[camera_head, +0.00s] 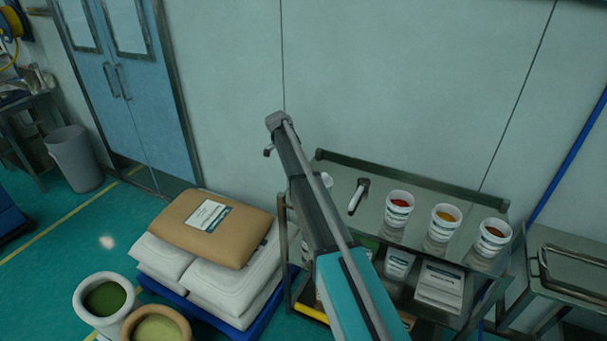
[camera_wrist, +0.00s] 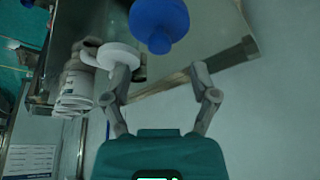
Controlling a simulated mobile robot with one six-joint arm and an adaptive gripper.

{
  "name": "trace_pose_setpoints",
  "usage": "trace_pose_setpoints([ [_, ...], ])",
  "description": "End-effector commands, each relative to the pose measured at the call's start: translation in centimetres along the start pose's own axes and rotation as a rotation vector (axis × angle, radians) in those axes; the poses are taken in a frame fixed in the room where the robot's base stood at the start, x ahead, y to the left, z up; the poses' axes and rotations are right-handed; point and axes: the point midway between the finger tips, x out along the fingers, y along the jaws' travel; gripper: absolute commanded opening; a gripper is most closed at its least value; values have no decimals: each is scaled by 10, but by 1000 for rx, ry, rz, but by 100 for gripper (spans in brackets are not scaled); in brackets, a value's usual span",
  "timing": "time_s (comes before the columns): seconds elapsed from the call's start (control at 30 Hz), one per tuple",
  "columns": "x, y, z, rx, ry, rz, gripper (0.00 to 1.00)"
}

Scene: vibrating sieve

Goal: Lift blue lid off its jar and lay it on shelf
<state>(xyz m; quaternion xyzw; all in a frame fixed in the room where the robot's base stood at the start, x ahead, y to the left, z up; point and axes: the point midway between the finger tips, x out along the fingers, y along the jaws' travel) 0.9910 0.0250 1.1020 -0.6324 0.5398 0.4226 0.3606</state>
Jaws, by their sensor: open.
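In the wrist view a blue rounded piece with a narrower knob-like end (camera_wrist: 158,24), which looks like the blue lid, is at the top edge, partly cut off. My gripper (camera_wrist: 156,68) is open, and the blue piece appears beyond the gap between its fingers, apart from them. A jar below the blue piece cannot be made out. A metal shelf (camera_head: 375,218) stands against the wall in the head view. There my arm covers its left part, and the blue lid and my gripper's fingers do not show.
A white disc (camera_wrist: 118,56) is close by my left finger; contact is unclear. A labelled white container (camera_wrist: 75,88) is left of it.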

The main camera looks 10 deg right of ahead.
Motion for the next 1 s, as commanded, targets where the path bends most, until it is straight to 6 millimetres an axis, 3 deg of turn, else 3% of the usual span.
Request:
trace_pose_setpoints([
  [0.27,10,0,2,0,0,0,76],
  [0.73,46,1,4,0,0,0,76],
  [1.0,52,1,3,-1,0,0,76],
])
